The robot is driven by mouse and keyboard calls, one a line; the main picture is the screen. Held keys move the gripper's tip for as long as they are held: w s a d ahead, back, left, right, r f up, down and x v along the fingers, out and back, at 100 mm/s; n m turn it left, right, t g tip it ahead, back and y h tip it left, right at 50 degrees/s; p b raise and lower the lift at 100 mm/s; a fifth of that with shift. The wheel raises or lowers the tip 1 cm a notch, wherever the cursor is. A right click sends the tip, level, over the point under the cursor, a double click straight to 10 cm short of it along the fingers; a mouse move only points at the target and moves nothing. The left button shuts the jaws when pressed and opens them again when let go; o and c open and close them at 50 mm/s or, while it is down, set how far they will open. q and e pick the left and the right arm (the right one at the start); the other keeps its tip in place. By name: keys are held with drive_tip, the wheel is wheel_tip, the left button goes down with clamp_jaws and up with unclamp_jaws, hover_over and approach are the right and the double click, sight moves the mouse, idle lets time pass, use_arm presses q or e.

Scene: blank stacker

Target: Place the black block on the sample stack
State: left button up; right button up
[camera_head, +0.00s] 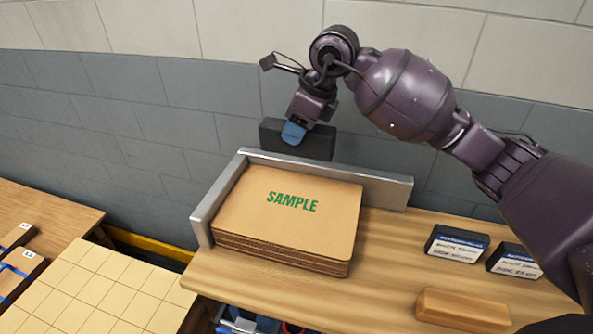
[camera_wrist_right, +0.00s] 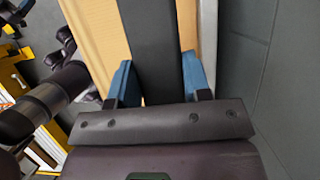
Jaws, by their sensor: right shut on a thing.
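The black block (camera_head: 318,142) is held upright in my right gripper (camera_head: 293,133), just behind and above the metal corner fence. In the right wrist view the block (camera_wrist_right: 150,50) runs between the two blue fingers of the right gripper (camera_wrist_right: 154,75). The sample stack (camera_head: 283,222) is a pile of brown sheets with green SAMPLE lettering on top. It sits against the metal fence (camera_head: 330,175) on the wooden table. The block looks apart from the stack. My left gripper is out of view.
Two black boxes with white labels (camera_head: 456,245) (camera_head: 514,260) stand on the table (camera_head: 385,265) at right. A wooden block (camera_head: 462,309) lies at the front right. A tiled tan surface (camera_head: 85,290) and another wooden table (camera_head: 50,211) are at left. A grey wall stands behind.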

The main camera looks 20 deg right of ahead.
sight(321, 129)
wheel_tip(321, 129, down, 11)
idle(0.6)
drive_tip(key=shift+f, duration=0.2)
drive_tip(key=o, duration=1.3)
drive_tip(key=shift+r, duration=0.15)
drive_tip(key=v, duration=1.2)
